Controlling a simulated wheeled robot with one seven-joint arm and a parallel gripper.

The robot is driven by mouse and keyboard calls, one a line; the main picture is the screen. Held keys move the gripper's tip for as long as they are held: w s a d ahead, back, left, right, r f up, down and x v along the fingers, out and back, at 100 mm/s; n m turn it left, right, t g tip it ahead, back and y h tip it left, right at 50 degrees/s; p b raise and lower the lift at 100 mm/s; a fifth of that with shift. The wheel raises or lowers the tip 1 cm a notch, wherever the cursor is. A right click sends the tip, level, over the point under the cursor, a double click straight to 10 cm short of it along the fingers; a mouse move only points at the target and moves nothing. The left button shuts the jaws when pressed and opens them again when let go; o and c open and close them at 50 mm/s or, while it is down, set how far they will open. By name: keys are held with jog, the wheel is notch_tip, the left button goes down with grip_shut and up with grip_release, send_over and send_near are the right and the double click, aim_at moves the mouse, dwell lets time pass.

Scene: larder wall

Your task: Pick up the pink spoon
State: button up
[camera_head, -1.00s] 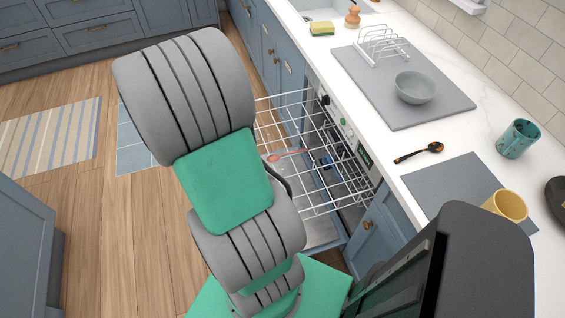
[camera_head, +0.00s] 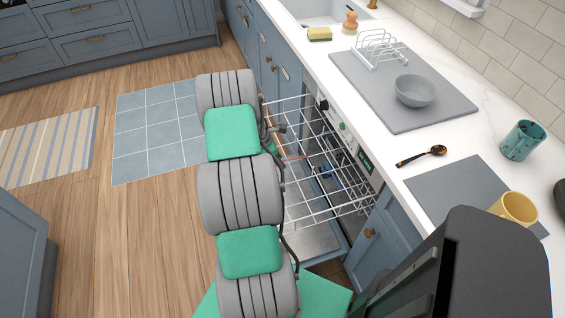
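The pink spoon (camera_head: 293,157) lies in the pulled-out white wire rack (camera_head: 322,213) of the open dishwasher. Only its thin handle shows clearly; the bowl end is hidden behind my arm. My gripper (camera_head: 277,132) is at the far end of my arm, over the left side of the rack and close to the spoon. It is small, dark and partly covered by my arm links, so I cannot see whether its fingers are open or shut, or whether they touch the spoon.
Right of the rack is the white counter (camera_head: 465,125) with a dark spoon (camera_head: 421,156), a grey bowl (camera_head: 415,90), a teal mug (camera_head: 522,140) and a yellow mug (camera_head: 515,208). A blue tiled mat (camera_head: 150,130) and clear wooden floor lie to the left.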

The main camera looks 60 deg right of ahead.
jog(key=shift+c, duration=0.4)
grip_shut()
